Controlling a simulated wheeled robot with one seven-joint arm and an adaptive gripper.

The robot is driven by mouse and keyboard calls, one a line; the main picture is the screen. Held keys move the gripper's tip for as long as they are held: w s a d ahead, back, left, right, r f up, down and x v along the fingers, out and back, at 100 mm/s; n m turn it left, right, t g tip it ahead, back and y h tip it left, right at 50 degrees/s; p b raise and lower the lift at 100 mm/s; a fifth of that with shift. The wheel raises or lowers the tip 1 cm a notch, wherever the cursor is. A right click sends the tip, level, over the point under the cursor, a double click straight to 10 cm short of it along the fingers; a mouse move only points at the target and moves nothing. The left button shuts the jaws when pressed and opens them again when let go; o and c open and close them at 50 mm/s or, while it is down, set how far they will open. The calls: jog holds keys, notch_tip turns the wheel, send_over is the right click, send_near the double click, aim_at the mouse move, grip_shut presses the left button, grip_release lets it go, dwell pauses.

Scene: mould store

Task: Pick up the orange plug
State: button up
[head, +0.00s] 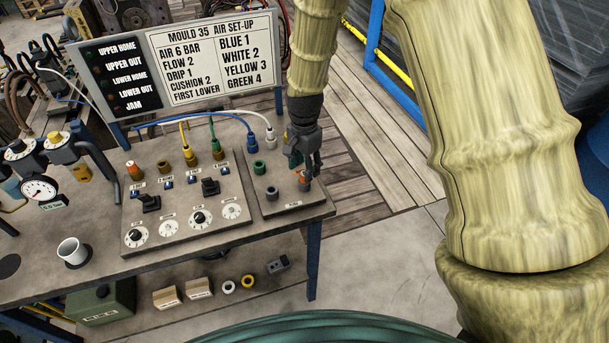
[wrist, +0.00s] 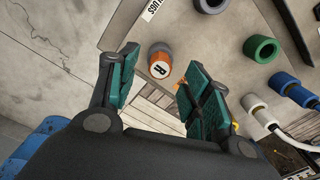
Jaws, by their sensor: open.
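The orange plug (wrist: 160,62) is short and round, with a white face marked with a dark letter, in the wrist view. It stands near the edge of the small grey plate on the bench. In the head view only a bit of orange (head: 305,178) shows below my gripper (head: 302,158), which partly hides it. In the wrist view my gripper (wrist: 159,73) is open, with the plug seen between its green-padded fingers. Nothing is held. I cannot tell whether a finger touches the plug.
Beside it on the plate (head: 292,206) stand a green socket (head: 258,168) and a grey one (head: 272,193). Blue (head: 252,142) and white (head: 270,135) plugs with hoses stand behind. A panel with knobs (head: 188,205) lies left. Floor beyond the bench's right edge is clear.

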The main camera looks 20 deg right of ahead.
jog(key=shift+f+p, duration=0.6)
jog(key=shift+f, duration=1)
jog(key=c, duration=1)
